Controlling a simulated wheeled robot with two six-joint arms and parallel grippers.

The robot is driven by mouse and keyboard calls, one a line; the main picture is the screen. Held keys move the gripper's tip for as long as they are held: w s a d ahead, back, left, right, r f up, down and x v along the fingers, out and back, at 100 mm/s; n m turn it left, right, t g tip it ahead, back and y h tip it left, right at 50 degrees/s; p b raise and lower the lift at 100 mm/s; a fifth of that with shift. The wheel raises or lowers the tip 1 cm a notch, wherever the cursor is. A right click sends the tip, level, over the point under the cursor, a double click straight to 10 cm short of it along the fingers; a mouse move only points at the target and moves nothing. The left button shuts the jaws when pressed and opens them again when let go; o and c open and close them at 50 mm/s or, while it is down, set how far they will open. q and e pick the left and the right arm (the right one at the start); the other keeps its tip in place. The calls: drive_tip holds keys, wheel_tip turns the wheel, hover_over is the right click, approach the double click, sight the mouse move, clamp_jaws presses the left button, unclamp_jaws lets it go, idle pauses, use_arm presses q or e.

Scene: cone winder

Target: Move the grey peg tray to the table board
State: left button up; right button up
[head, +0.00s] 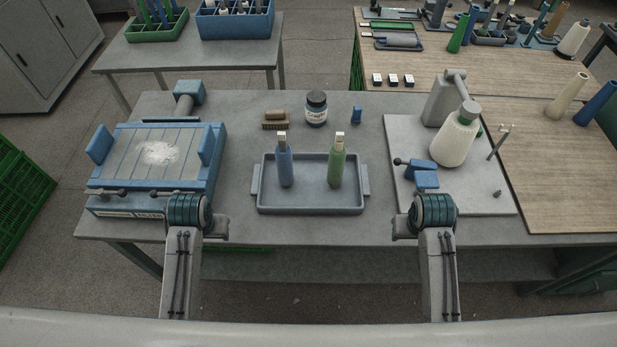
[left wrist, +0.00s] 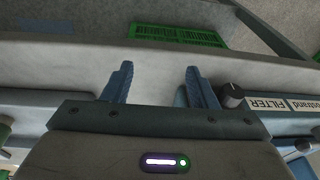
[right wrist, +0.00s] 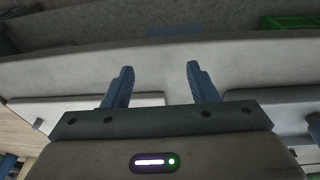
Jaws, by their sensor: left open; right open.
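The grey peg tray (head: 310,209) lies on the middle of the near grey table, with a handle at each short end. A blue peg-like cone (head: 285,165) and a green one (head: 336,167), both pale-topped, stand upright in it. A pale grey board (head: 470,200) lies on the table to the right; a wood-topped table (head: 548,165) is farther right. I cannot tell which is the table board. My left gripper (left wrist: 160,75) is open and empty, left of the tray at the near edge. My right gripper (right wrist: 160,75) is open and empty, right of the tray.
A blue filter box (head: 215,165) stands left of the tray. A brush (head: 276,120), a dark-lidded jar (head: 316,108) and a small blue item (head: 356,115) lie behind it. A yarn cone (head: 456,138) and a blue clamp (head: 424,175) occupy the pale board.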

use_arm(q)
drive_tip(key=shift+g+h, duration=0.3)
drive_tip(key=shift+g, duration=0.2)
drive_tip(key=w+d+r, duration=0.1)
drive_tip(key=w, duration=0.3)
drive_tip(key=w+d+r, duration=0.1)
drive_tip(key=w+d, duration=0.1)
drive_tip(key=w, duration=0.2)
drive_tip(key=w+d, duration=0.1)
drive_tip(key=w, duration=0.3)
drive_tip(key=shift+d+r, duration=0.25)
drive_tip(key=shift+r, duration=0.15)
use_arm(e)
drive_tip(key=w+a+r+g, duration=0.1)
drive_tip(key=w+a+r, duration=0.1)
drive_tip(key=w, duration=0.4)
drive_tip(key=w+a+r, duration=0.2)
drive_tip(key=w+a, duration=0.1)
drive_tip(key=w, duration=0.3)
use_arm(q)
drive_tip(key=g, duration=0.1)
approach(257, 178)
drive_tip(key=shift+a+r, duration=0.15)
drive_tip(key=shift+r, duration=0.2)
use_arm(e)
wheel_tip(257, 178, up, 5)
drive_tip(key=g, duration=0.1)
hover_over(364, 179)
drive_tip(key=shift+f+y, duration=0.2)
drive_tip(key=shift+y, duration=0.2)
